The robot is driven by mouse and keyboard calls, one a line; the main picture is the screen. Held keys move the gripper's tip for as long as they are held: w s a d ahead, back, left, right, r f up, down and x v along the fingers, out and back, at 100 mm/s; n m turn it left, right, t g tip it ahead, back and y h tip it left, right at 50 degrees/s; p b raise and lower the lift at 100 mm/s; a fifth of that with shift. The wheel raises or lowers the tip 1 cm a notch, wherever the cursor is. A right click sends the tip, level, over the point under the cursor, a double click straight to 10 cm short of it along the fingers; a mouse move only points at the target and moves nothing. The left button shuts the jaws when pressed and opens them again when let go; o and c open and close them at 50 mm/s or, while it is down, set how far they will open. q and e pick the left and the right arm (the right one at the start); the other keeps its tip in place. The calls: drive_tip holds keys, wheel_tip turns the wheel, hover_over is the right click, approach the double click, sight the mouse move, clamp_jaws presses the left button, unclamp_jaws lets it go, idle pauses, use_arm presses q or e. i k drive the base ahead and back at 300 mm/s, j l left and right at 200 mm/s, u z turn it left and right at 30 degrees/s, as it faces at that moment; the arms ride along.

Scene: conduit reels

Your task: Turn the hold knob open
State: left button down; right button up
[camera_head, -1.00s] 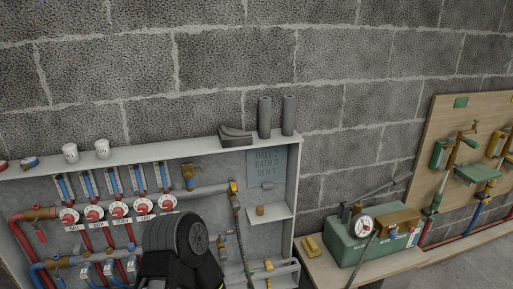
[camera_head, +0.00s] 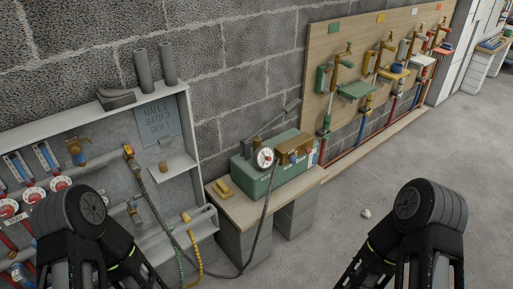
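A green test-pump box (camera_head: 262,184) stands on a low bench in the middle of the head view. It carries a round white dial gauge (camera_head: 264,158), a brass-coloured block (camera_head: 295,149) and a grey lever handle (camera_head: 270,122). A small blue and red fitting is at its right end. I cannot tell which small part is the hold knob; it is too small or hidden. My black left and right arms show at the lower left and lower right, both apart from the pump. Neither gripper's fingertips are in view.
A white open cabinet (camera_head: 186,120) with pipes and valves is at left. A dark hose (camera_head: 262,232) hangs in front of the bench (camera_head: 236,205). A wooden board (camera_head: 318,75) with coloured tap stations is at right. The floor (camera_head: 335,225) between my arms is mostly clear, with one small pale object.

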sight(293, 159)
drive_tip(key=i+l+z, duration=0.3)
drive_tip(key=i+l, duration=0.35)
drive_tip(key=l, duration=0.3)
drive_tip(key=i+l+z, duration=0.3)
drive_tip(key=i+l, duration=0.4)
drive_tip(key=l, duration=0.15)
